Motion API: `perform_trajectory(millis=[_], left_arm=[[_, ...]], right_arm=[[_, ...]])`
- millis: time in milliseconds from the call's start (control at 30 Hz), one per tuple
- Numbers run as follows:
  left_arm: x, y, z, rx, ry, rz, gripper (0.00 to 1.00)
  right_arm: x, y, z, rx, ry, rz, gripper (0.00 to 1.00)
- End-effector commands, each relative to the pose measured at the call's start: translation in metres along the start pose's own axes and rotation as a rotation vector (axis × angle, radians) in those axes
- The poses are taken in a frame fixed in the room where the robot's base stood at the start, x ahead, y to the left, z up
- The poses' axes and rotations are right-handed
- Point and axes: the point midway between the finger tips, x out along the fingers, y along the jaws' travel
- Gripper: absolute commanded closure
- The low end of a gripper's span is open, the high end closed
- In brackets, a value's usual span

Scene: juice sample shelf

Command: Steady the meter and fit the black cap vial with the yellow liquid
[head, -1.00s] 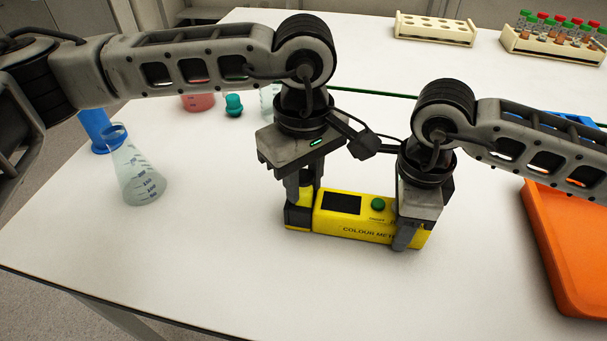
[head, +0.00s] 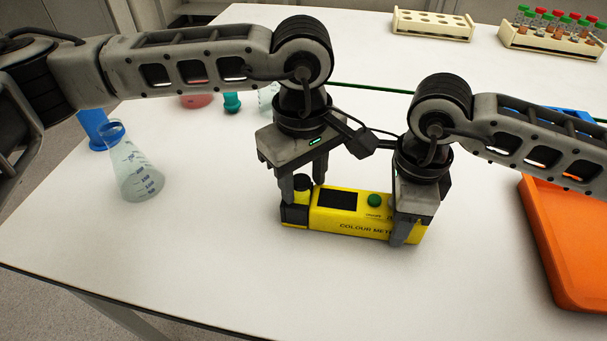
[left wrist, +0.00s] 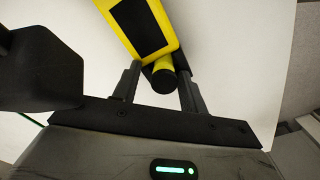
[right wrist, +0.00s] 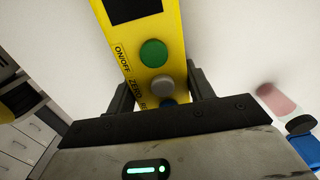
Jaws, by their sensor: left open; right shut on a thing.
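The yellow colour meter (head: 352,224) lies on the white table, its screen and green button facing up. The black cap vial (left wrist: 163,82) stands upright at the meter's black left end; a little yellow shows below its cap in the left wrist view. How deep it sits is hidden. My left gripper (head: 302,183) is open, with its fingers apart on either side of the cap. My right gripper (head: 405,228) is shut on the meter's right end. The right wrist view shows the meter (right wrist: 150,28) running between its fingers.
A flask (head: 135,175) and a blue item (head: 94,128) stand at left. A teal-capped item (head: 232,102) is behind my left arm. An orange tray (head: 560,240) is at right. Cream racks (head: 432,25) stand at the back. The table in front of the meter is clear.

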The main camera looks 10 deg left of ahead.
Motion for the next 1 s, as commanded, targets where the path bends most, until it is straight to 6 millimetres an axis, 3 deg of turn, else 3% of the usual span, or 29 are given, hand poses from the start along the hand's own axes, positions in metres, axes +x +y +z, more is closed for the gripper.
perform_trajectory(millis=[100, 267, 700, 1000], left_arm=[[0.007, -0.006, 0.000, 0.001, 0.000, -0.028, 0.48], [-0.005, -0.005, -0.001, 0.001, 0.002, -0.023, 0.48], [-0.096, -0.001, 0.000, 0.000, 0.002, -0.003, 0.48], [-0.120, 0.000, 0.001, 0.000, 0.000, -0.001, 0.48]], right_arm=[[-0.001, -0.004, -0.004, 0.017, 0.008, -0.007, 0.81], [0.000, -0.004, -0.005, 0.018, 0.009, -0.008, 0.81], [0.001, -0.002, -0.003, 0.010, 0.009, -0.002, 0.81], [0.002, -0.001, -0.003, 0.006, 0.009, 0.000, 0.81]])
